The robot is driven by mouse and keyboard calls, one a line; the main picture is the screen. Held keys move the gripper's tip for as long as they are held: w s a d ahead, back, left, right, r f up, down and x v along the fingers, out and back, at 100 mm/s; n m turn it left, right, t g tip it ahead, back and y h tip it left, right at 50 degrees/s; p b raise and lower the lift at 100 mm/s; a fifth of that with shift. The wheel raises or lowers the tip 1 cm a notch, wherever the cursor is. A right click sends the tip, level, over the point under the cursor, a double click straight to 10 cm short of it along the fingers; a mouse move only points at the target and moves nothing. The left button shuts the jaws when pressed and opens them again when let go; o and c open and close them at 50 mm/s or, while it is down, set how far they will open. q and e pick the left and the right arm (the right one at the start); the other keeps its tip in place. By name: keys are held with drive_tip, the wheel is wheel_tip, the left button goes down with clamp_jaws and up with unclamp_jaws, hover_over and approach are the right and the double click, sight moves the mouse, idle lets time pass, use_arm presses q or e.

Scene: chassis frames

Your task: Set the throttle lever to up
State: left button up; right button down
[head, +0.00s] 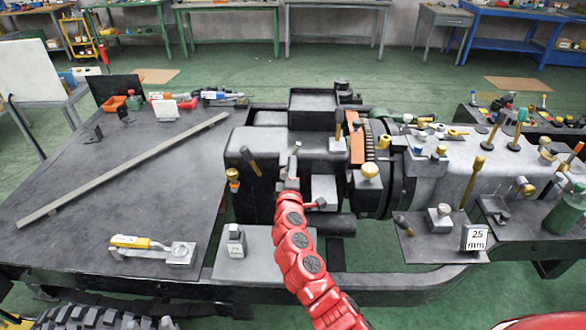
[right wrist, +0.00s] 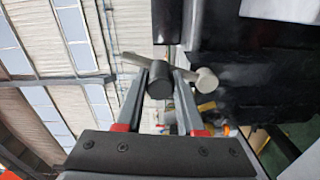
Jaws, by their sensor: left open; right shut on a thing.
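My right gripper (head: 292,172) is in front of the dark engine block, its red arm coming up from the bottom of the head view. In the right wrist view its two fingers (right wrist: 169,72) are shut on a dark cylindrical knob (right wrist: 160,80). I take this knob to be part of the throttle lever; no label on it is readable. A pale grey bar (right wrist: 133,60) runs off to the left behind the fingers, and a light grey stub (right wrist: 206,80) shows beside the right finger. In the head view the gripper largely hides what it holds. My left gripper is not in view.
A yellow-handled tool (head: 130,242) lies on the dark table at left, which has free room. A block marked 25 mm (head: 476,238) stands at right.

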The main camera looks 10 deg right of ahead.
drive_tip(key=shift+a, duration=0.1)
drive_tip(key=c, duration=0.5)
unclamp_jaws()
drive_tip(key=shift+b+v, duration=1.75)
drive_tip(key=shift+v, duration=6.95)
drive_tip(key=shift+r, duration=0.1)
